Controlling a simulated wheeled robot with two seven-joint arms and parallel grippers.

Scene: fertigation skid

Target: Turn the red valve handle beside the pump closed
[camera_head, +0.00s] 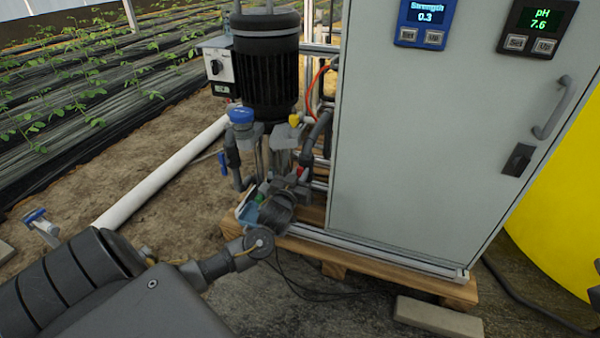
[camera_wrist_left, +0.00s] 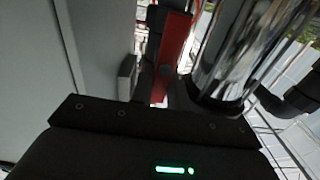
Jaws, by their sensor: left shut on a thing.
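The red valve handle (camera_wrist_left: 174,48) shows in the left wrist view as a flat red bar, beside a shiny cylinder (camera_wrist_left: 240,45). In the head view only a small red patch (camera_head: 303,172) of it shows, low beside the pump (camera_head: 267,65) with its black motor. My left gripper (camera_head: 290,184) is at that spot and shut on the handle; its fingers are mostly hidden among the pipes and by my wrist. The handle's exact angle cannot be told. My right gripper is not in view.
The grey cabinet (camera_head: 420,150) stands close on the right of the handle. A blue knob (camera_head: 241,115) and a yellow knob (camera_head: 294,119) sit just above my left gripper. A wooden pallet (camera_head: 335,262) lies below. A white pipe (camera_head: 160,178) crosses the soil on the left.

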